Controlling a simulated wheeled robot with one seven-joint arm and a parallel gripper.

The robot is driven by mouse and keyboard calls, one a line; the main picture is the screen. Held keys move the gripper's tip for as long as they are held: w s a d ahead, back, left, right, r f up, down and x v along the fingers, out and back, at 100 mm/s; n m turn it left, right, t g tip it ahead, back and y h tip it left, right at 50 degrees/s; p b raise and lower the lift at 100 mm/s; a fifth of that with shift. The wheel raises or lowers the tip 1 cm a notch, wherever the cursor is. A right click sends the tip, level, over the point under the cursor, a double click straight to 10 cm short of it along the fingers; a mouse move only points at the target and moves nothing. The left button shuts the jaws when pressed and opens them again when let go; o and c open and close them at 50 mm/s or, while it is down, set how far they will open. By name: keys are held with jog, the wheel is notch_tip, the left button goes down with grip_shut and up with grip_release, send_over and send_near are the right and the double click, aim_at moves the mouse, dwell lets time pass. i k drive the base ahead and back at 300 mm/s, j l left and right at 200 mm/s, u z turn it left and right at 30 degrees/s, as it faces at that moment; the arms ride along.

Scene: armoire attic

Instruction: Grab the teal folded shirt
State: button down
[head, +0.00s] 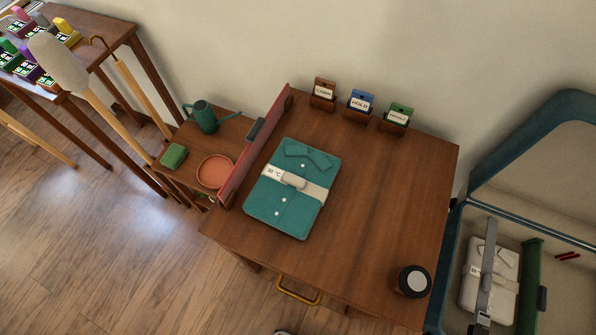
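The teal folded shirt (292,214) lies flat on the wooden table, left of the table's middle. It has a collar at its far end, buttons, and a pale band across it with a tag that seems to read 30 °C. A small pale block-like piece sits on the band. Nothing is holding the shirt. My gripper is not clearly in view; only a small grey sliver shows at the bottom edge, and I cannot tell what it is.
A red upright divider (255,147) stands just left of the shirt. Label holders (360,104) line the table's back. A dark round jar (413,281) stands at front right.

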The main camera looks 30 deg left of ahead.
aim_at(289, 194)
jog(key=k+j+u, duration=0.1)
jog(key=u, duration=0.25)
jog(key=k+j+u, duration=0.1)
jog(key=j+u, duration=0.2)
